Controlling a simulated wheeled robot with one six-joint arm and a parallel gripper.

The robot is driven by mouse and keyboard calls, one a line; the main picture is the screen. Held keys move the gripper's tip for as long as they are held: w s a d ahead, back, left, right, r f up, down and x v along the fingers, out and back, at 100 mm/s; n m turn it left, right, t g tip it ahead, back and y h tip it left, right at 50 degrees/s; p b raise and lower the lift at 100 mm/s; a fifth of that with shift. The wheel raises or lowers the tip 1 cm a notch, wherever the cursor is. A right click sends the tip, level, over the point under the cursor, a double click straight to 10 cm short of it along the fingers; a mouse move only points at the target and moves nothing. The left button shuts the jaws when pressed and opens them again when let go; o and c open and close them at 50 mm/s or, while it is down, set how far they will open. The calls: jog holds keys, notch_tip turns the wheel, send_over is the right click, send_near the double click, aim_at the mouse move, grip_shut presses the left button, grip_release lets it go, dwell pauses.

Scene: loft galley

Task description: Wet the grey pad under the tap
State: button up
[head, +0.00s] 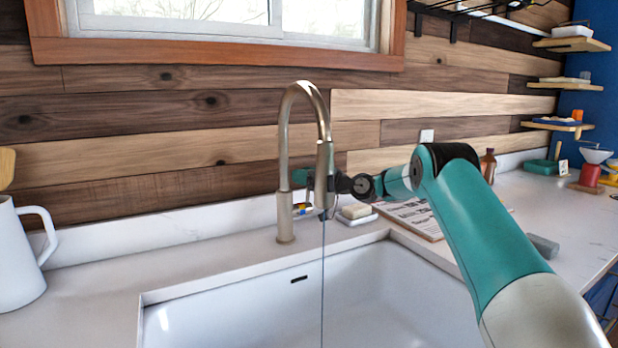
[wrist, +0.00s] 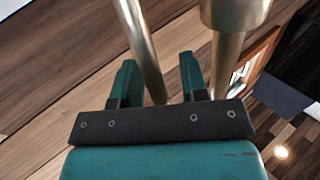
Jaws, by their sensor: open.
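The tap (head: 284,185) is a brushed-metal gooseneck behind the sink, and its neck also shows in the wrist view (wrist: 140,45). A thin vertical line of water (head: 322,275) hangs from its spout (head: 325,165) into the white basin. My gripper (head: 303,180) is up at the tap, partly hidden by the spout. In the wrist view my gripper (wrist: 158,72) has its teal fingers apart, with the tap's neck seen between them; contact cannot be told. A grey block, apparently the grey pad (head: 542,246), lies on the counter right of the sink, beyond my arm.
The white sink (head: 270,310) is empty where visible. A soap dish (head: 357,218) with a bar sits behind it, beside a board with printed paper (head: 410,214). A white jug (head: 18,255) stands at left. Bottles and a red-based dripper (head: 590,175) stand at back right.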

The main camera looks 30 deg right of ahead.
jog(key=b+v, duration=0.5)
jog(key=v, duration=1.2)
jog(key=shift+s+d, duration=0.15)
jog(key=shift+s+f, duration=0.1)
